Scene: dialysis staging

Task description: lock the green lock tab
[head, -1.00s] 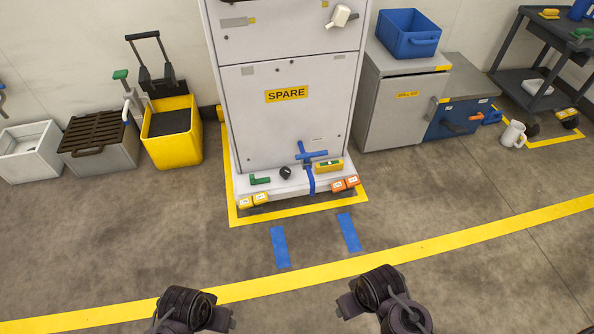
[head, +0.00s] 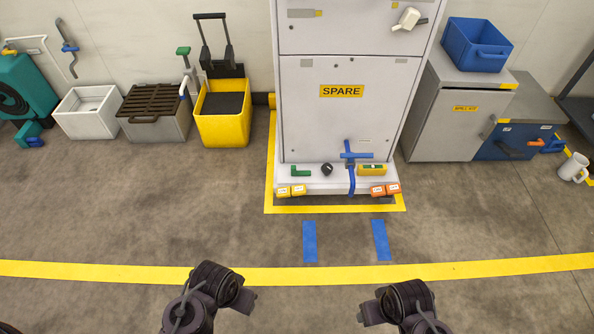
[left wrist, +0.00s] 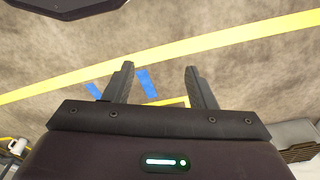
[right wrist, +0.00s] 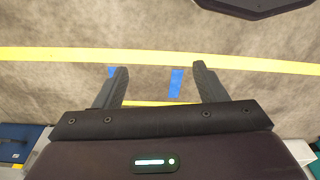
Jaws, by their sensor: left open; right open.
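A small green L-shaped piece (head: 300,170) lies on the white base ledge of the cabinet marked SPARE (head: 335,125), near its left end. I cannot tell for sure that it is the lock tab, or whether it is locked. My left gripper (left wrist: 159,68) is open and empty, above the floor. My right gripper (right wrist: 159,68) is also open and empty, above the floor. Both are well short of the cabinet, on the near side in the head view, where only dark parts of my arms show at the bottom.
The ledge also holds a black knob (head: 327,169), a blue cross-shaped handle (head: 355,156), a yellow block (head: 372,170) and small yellow and orange labelled blocks. Blue tape strips (head: 309,241) and a yellow floor line (head: 330,274) lie before it. A yellow bin (head: 222,128) stands left, a grey spill-kit cabinet (head: 455,110) right.

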